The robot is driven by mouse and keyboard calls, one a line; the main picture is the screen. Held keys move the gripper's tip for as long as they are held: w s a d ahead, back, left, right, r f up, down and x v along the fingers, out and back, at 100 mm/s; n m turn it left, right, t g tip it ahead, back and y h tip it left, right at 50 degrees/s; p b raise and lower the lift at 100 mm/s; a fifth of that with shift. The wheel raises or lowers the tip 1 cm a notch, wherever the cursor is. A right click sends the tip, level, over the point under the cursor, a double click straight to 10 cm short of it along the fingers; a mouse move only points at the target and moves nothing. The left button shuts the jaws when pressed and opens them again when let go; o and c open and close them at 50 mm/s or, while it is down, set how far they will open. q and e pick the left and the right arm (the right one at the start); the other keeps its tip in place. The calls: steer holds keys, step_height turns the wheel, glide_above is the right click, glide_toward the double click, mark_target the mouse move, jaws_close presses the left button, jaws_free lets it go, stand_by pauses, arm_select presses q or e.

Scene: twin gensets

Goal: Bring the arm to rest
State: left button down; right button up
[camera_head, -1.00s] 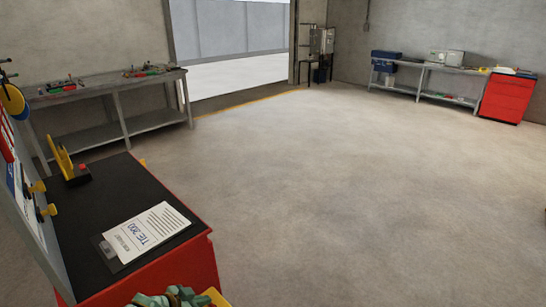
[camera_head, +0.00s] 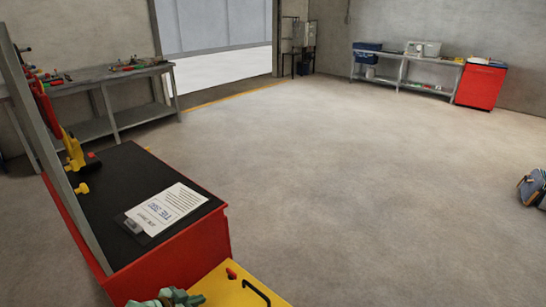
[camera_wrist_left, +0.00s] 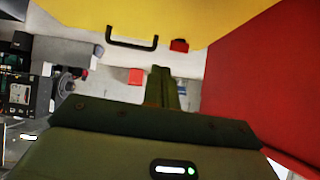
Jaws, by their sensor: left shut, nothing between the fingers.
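My left gripper (camera_head: 168,298) shows as green parts at the bottom edge of the head view, beside a yellow panel (camera_head: 222,290). In the left wrist view its fingers (camera_wrist_left: 165,82) are together, with nothing between them. They point toward the yellow panel with a black handle (camera_wrist_left: 132,42) and a small red piece (camera_wrist_left: 179,45). I cannot tell the gap between fingers and panel. My right gripper is in neither view.
A red cabinet (camera_head: 180,250) with a black top stands at the left, bearing a clipboard (camera_head: 165,208). A grey workbench (camera_head: 110,75) stands behind it. A red drawer cabinet (camera_head: 481,86) is at the far right. A dark object (camera_head: 532,188) lies at the right edge. The middle floor is clear.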

arm_select(q)
steer(key=s+d+r+t+y, duration=0.25)
steer(key=s+d, duration=0.65)
steer(key=d, duration=0.5)
steer(key=s+a+r+n+g+y, duration=0.15)
steer(key=s+a+r+y, duration=0.25)
steer(key=s+a+r, duration=0.55)
steer(key=s+a+r+m+g+y, duration=0.1)
steer(key=s+a+r+g+y, duration=0.2)
steer(key=s+a+r+y, duration=0.6)
steer(key=s+d+f+g+h, duration=0.1)
steer(key=s+f+h, duration=0.25)
steer(key=f, duration=1.05)
steer(key=s+d+f+g+h, duration=0.15)
steer(key=f+h, duration=0.25)
steer(key=f, duration=1)
steer(key=s+f+n+g, duration=0.1)
steer(key=s+f+n, duration=0.1)
steer(key=s+f, duration=0.5)
steer(key=s+f+n+g+h, duration=0.1)
steer(key=s+f+n+g, duration=0.1)
steer(key=s+f, duration=0.6)
steer(key=s, duration=0.5)
steer(key=shift+s+a+f, duration=0.15)
steer(key=shift+s+f, duration=0.1)
steer(key=shift+s, duration=0.05)
steer(key=c, duration=2.1)
jaws_free()
steer(key=shift+c, duration=0.2)
